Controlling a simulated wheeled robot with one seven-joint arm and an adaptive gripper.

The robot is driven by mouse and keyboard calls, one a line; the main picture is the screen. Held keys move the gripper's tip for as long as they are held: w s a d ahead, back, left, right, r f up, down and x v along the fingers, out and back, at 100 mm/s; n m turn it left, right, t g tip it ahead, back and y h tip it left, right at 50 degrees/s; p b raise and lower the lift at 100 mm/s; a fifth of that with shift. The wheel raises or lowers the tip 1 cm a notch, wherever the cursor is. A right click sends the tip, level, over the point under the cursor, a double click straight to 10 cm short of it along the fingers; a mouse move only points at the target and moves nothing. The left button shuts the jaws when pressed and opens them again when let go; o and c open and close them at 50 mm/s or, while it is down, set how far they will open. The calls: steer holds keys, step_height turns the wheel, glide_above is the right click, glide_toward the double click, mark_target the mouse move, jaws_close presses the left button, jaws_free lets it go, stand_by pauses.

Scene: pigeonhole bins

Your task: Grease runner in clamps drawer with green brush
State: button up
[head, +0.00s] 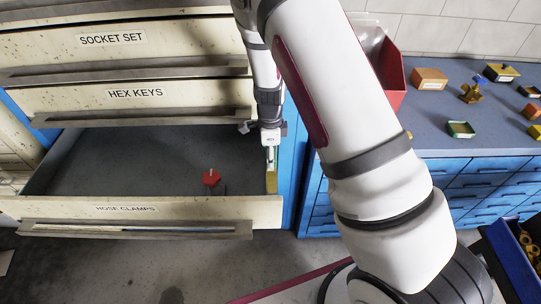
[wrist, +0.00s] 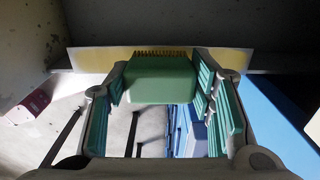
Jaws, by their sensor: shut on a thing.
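The hose clamps drawer (head: 132,208) is pulled open below the hex keys drawer. My gripper (head: 269,148) points down at its right side wall. In the wrist view my gripper (wrist: 162,82) is shut on the green brush (wrist: 160,88), whose block sits between the two fingers. The brush shows only as a small green patch (head: 270,154) in the head view. Its dark bristles face a yellow strip (wrist: 98,60) along the drawer's side, which also shows in the head view (head: 272,184). I cannot tell whether the bristles touch it.
A red object (head: 211,177) lies in the open drawer. The hex keys drawer (head: 160,97) and socket set drawer (head: 120,42) above are shut. A blue-grey bench (head: 435,105) with small boxes and a red bin (head: 390,75) stands at right. Much of the drawer floor is clear.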

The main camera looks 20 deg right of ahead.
steer(key=shift+r+p, duration=1.5)
steer(key=shift+r, duration=2.15)
